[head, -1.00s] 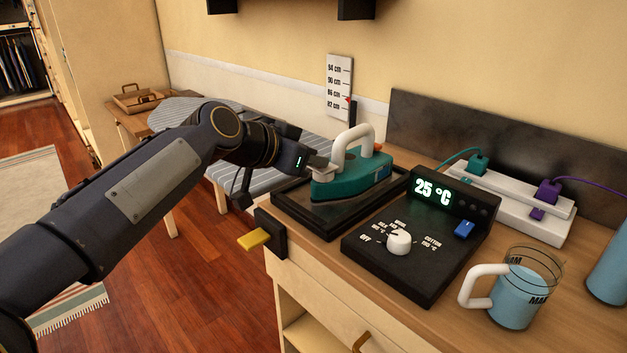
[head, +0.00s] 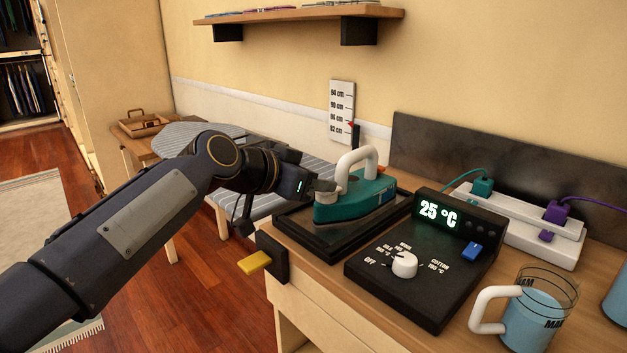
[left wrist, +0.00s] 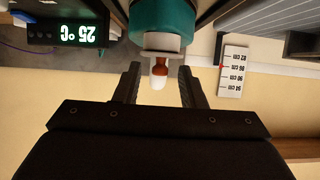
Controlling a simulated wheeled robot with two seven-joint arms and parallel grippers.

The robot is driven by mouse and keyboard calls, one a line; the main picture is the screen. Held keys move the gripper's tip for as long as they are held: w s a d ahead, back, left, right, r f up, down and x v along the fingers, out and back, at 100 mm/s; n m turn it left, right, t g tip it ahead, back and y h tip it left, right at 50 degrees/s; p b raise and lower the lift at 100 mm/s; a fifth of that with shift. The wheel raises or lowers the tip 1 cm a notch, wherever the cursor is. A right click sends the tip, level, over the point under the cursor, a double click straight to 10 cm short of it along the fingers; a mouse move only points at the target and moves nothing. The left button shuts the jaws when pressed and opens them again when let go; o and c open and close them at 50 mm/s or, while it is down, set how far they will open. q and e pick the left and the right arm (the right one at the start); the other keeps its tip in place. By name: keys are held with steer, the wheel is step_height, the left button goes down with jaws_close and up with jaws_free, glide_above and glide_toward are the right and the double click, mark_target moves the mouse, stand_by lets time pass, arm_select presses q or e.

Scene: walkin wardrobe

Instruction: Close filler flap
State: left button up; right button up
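The teal iron (head: 355,199) with a white handle stands on a black tray (head: 292,226) on the counter. A pale grey filler part (head: 328,194) shows at the end of the iron nearest my left gripper (head: 317,186). I cannot tell from the head view whether its flap is up or down. In the left wrist view, my left gripper (left wrist: 160,88) has its fingers apart. A small red-brown piece with a white end (left wrist: 158,72) shows between them, below a grey collar (left wrist: 160,44) on the teal body. Neither finger visibly touches it. My right gripper is out of view.
A black control box (head: 425,262) reading 25 °C stands right of the tray. A measuring mug (head: 530,318) and a white power strip (head: 530,230) lie further right. A height scale (head: 341,112) is on the wall behind. A striped ironing board (head: 262,204) lies behind my arm.

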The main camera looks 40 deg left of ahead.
arm_select(q)
steer(key=p+v, duration=0.1)
steer(key=v, duration=0.6)
steer(key=shift+s, duration=0.4)
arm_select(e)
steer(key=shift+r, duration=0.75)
arm_select(q)
steer(key=shift+r, duration=0.15)
